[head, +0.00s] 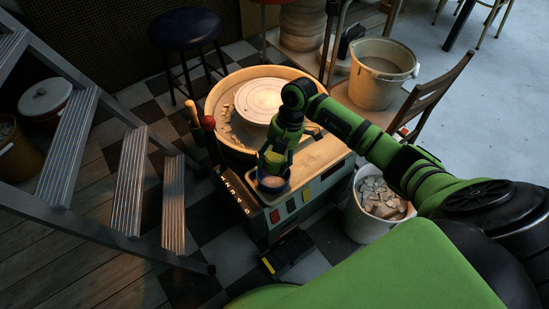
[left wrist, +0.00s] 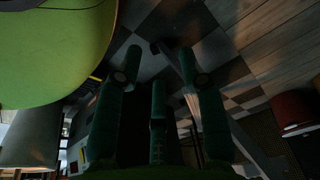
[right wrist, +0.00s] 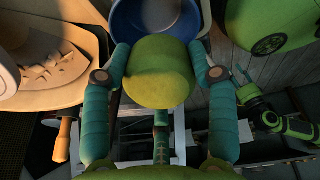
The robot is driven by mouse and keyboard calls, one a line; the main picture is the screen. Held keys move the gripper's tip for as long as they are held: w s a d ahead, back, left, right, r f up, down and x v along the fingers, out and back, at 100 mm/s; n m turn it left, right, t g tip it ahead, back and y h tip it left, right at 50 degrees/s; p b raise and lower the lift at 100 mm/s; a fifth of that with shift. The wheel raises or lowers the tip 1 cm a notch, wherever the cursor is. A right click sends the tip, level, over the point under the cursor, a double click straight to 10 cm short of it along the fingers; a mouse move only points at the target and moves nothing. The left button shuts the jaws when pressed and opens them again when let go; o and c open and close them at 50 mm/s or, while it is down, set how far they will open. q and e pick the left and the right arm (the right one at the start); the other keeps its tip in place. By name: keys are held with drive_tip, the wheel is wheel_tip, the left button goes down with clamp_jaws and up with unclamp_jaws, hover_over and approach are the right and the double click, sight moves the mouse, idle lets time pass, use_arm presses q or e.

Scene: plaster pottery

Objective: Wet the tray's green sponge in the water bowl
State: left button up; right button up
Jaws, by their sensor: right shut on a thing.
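My right gripper (head: 272,165) points down over the small blue bowl (head: 273,185), which stands at the front of the wheel's deck. In the right wrist view its fingers (right wrist: 160,58) are shut on the round, yellow-green sponge (right wrist: 160,75). The blue bowl (right wrist: 160,14) shows just beyond the sponge, its inside pale. I cannot tell whether the sponge touches the water. My left gripper (left wrist: 160,68) shows only in the left wrist view; its fingers are spread with nothing between them, above the dim floor.
The pottery wheel (head: 260,100) with its round basin is behind the bowl. A pale deck (head: 312,160) lies right of it. A bucket of shards (head: 380,200) stands at right. A metal step ladder (head: 125,185) is at left, a dark stool (head: 186,27) behind.

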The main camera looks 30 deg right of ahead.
sight(275, 168)
drive_tip(key=shift+f+b, duration=0.75)
drive_tip(key=shift+f, duration=0.15)
drive_tip(key=shift+f+b, duration=0.55)
drive_tip(key=shift+f, duration=1.1)
use_arm(q)
wheel_tip(275, 168, up, 7)
drive_tip(key=w, duration=0.2)
drive_tip(key=shift+r, duration=0.2)
drive_tip(key=shift+w+d+r, duration=0.1)
drive_tip(key=shift+d+r, duration=0.05)
use_arm(e)
drive_tip(key=shift+r, duration=0.1)
